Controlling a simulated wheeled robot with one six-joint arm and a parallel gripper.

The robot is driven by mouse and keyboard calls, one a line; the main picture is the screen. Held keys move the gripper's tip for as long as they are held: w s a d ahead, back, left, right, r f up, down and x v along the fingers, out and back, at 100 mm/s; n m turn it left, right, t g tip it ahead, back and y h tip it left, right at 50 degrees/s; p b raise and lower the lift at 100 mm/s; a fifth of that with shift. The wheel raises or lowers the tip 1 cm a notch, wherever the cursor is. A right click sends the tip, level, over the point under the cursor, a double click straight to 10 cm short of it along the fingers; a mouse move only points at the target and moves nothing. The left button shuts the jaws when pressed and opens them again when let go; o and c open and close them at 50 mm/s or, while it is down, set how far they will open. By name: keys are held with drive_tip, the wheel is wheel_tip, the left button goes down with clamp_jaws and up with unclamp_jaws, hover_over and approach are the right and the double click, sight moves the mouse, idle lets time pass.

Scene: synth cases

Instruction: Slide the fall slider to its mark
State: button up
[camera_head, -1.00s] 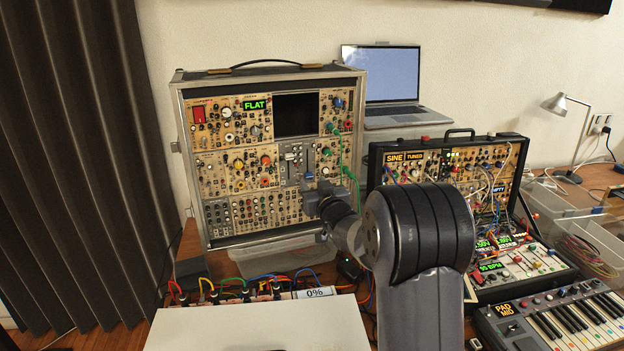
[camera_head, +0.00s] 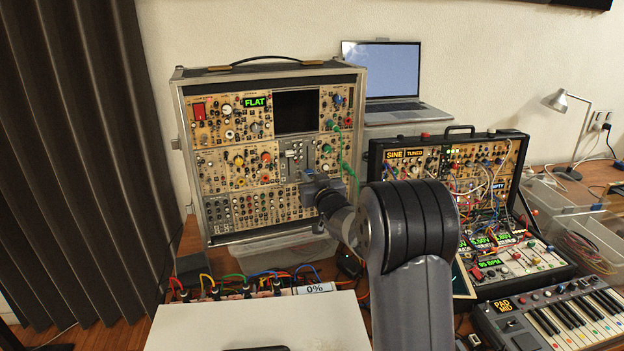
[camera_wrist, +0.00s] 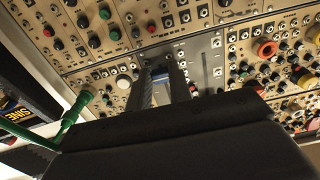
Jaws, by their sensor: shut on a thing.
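The grey slider panel (camera_head: 297,150) sits in the tall modular case, right of the middle and below the dark screen. My gripper (camera_head: 309,177) is at the lower part of this panel, seen from behind. In the wrist view its two dark fingers (camera_wrist: 164,84) reach the panel and are shut on the fall slider (camera_wrist: 161,71), a small bluish piece between their tips. The slider is mostly hidden by the fingers, and in the head view my gripper covers it. I cannot make out its mark.
A green cable (camera_head: 346,165) hangs just right of the panel. Knobs and jacks surround the panel closely. A smaller patched case (camera_head: 450,140), a laptop (camera_head: 392,80) and a keyboard (camera_head: 560,318) stand to the right. A white box (camera_head: 255,325) is in front.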

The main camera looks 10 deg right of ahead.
sight(307, 149)
clamp_jaws()
wheel_tip(307, 149, up, 7)
drive_tip(key=p, duration=0.3)
drive_tip(key=shift+r, duration=0.1)
drive_tip(key=o, duration=0.8)
unclamp_jaws()
drive_tip(key=shift+c, duration=0.2)
drive_tip(key=shift+s, duration=0.1)
drive_tip(key=s+d+b, duration=0.1)
drive_tip(key=s+b, duration=0.1)
drive_tip(key=s, duration=0.8)
drive_tip(key=shift+s+d, duration=0.25)
drive_tip(key=shift+s, duration=0.05)
